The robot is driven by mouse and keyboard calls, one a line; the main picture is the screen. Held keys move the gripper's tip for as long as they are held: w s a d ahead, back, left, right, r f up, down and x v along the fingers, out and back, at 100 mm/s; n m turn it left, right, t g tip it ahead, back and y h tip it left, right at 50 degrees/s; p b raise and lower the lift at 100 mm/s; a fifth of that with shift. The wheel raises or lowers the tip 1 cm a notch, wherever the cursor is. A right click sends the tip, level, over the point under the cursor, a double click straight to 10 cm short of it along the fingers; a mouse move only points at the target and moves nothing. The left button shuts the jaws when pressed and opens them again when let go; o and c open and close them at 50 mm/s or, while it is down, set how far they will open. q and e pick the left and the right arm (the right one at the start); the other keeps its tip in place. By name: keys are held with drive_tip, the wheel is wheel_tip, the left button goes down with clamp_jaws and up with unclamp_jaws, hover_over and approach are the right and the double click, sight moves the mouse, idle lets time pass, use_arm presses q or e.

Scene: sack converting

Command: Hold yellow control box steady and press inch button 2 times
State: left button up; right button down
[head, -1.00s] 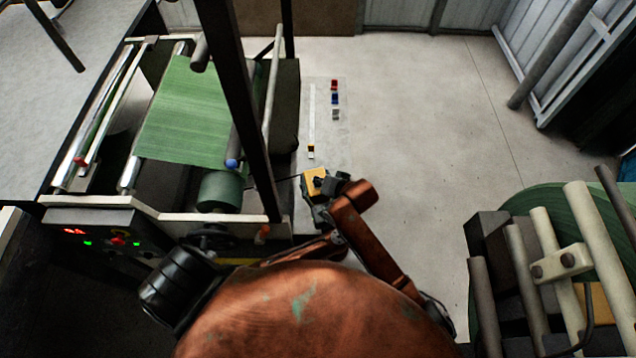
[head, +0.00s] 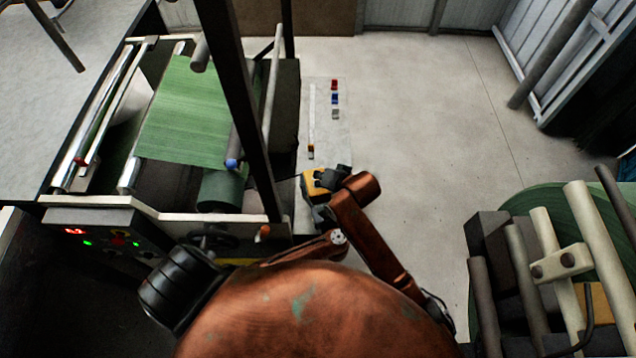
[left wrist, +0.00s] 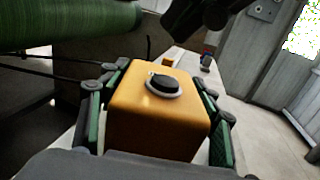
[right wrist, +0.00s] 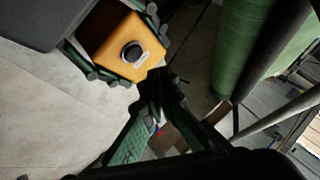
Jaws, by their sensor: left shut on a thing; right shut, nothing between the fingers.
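The yellow control box (left wrist: 150,130) is held between the green-padded fingers of my left gripper (left wrist: 158,118), which is shut on its sides. A round black button (left wrist: 165,84) in a pale collar sits on the box's top face. In the right wrist view the box (right wrist: 118,38) and button (right wrist: 132,52) show at upper left. My right gripper (right wrist: 163,97) is shut and empty, its tips below and right of the box, apart from the button in that view. In the head view the box (head: 312,182) is small and partly covered by the dark grippers.
A converting machine with a green sheet (head: 190,110) and green roll (head: 220,190) stands left of the box. A pale strip (head: 312,115) and small coloured blocks (head: 335,98) lie beyond. A large green roll (head: 550,197) on a rack is at right. Floor between is clear.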

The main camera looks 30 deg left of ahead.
drive_tip(key=shift+r, duration=1.45)
use_arm(q)
drive_tip(key=o, duration=1.4)
